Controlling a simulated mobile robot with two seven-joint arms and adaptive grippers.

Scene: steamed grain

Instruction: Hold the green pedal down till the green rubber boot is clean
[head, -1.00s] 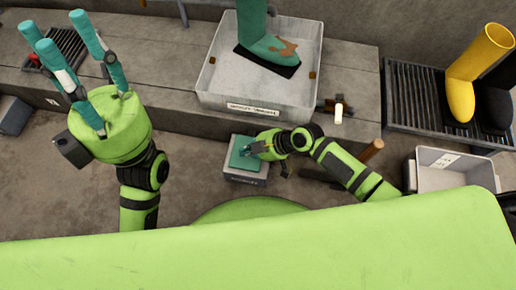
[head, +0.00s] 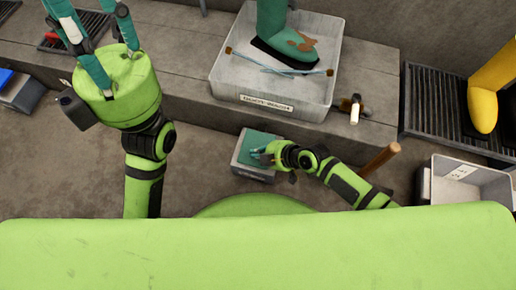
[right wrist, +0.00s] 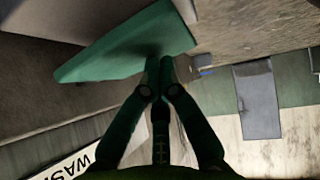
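The green rubber boot (head: 271,22) stands in a pale wash tray (head: 240,85), its top cut off by the frame. A brown dirt patch (head: 303,43) shows on its foot. Thin bluish streaks, like water jets, run across the tray beside the boot. The green pedal (head: 262,142) is on a grey box on the floor; it also shows in the right wrist view (right wrist: 120,45). My right gripper (head: 262,153) has its fingers together, tips at the pedal and apparently touching it. My left gripper (head: 92,22) is raised at the left, fingers spread and empty.
A blue-topped pedal box (head: 20,92) is at the far left. Yellow boots (head: 485,100) stand on a dark rack (head: 430,110) at the right. A grey bin (head: 470,185) and a wooden handle (head: 382,158) are near my right arm. Floor left of the pedal is clear.

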